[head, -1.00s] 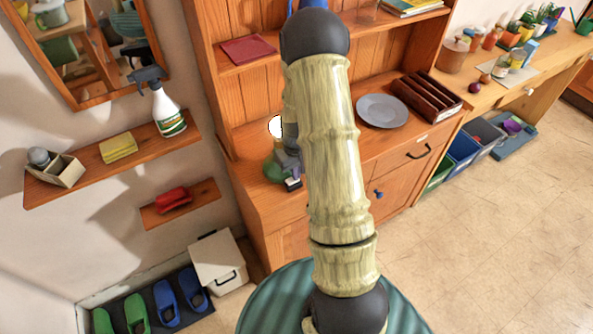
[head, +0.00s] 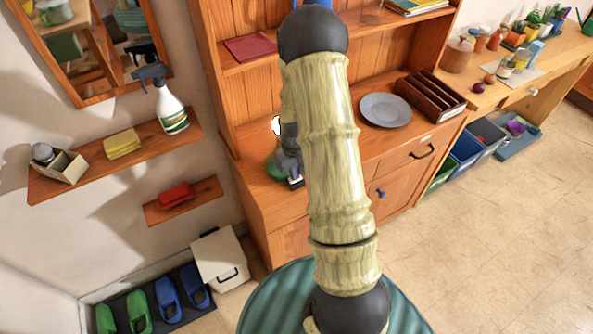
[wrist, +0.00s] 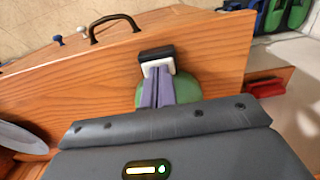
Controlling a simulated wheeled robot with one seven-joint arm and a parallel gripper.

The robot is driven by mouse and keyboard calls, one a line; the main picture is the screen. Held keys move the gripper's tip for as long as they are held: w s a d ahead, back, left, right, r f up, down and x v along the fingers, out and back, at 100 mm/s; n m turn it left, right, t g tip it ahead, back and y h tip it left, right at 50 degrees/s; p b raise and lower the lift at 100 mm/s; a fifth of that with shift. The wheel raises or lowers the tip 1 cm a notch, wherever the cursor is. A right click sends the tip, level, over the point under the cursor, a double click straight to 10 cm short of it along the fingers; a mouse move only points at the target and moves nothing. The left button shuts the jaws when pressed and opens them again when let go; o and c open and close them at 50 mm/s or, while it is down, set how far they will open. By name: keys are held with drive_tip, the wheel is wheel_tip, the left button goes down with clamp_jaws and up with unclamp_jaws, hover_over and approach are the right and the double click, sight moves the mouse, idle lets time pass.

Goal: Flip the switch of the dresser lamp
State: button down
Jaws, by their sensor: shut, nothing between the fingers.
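The dresser lamp stands on the dresser top, mostly hidden behind my arm in the head view. Its green base (head: 273,170) and a bright white part (head: 277,125) show left of the arm. In the wrist view the green base (wrist: 182,88) lies behind my fingers. A small black-and-white block, seemingly the switch (wrist: 157,55), sits at the fingertips by the base; it also shows in the head view (head: 296,184). My gripper (wrist: 157,74) is shut and empty, its purple-grey fingers together. The tips are at or very near the block; contact cannot be told.
A grey plate (head: 385,110) and a dark slotted rack (head: 432,96) stand right on the dresser top (head: 345,150). A dresser shelf (head: 270,58) is above. Wall shelves (head: 80,172) with a spray bottle (head: 170,108) are left.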

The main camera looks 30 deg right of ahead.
wheel_tip(320, 180, up, 4)
drive_tip(key=p, duration=0.3)
drive_tip(key=shift+r, duration=0.2)
drive_tip(key=shift+w+r, duration=0.1)
drive_tip(key=shift+r, duration=0.15)
wheel_tip(320, 180, up, 9)
drive_tip(key=b, duration=0.2)
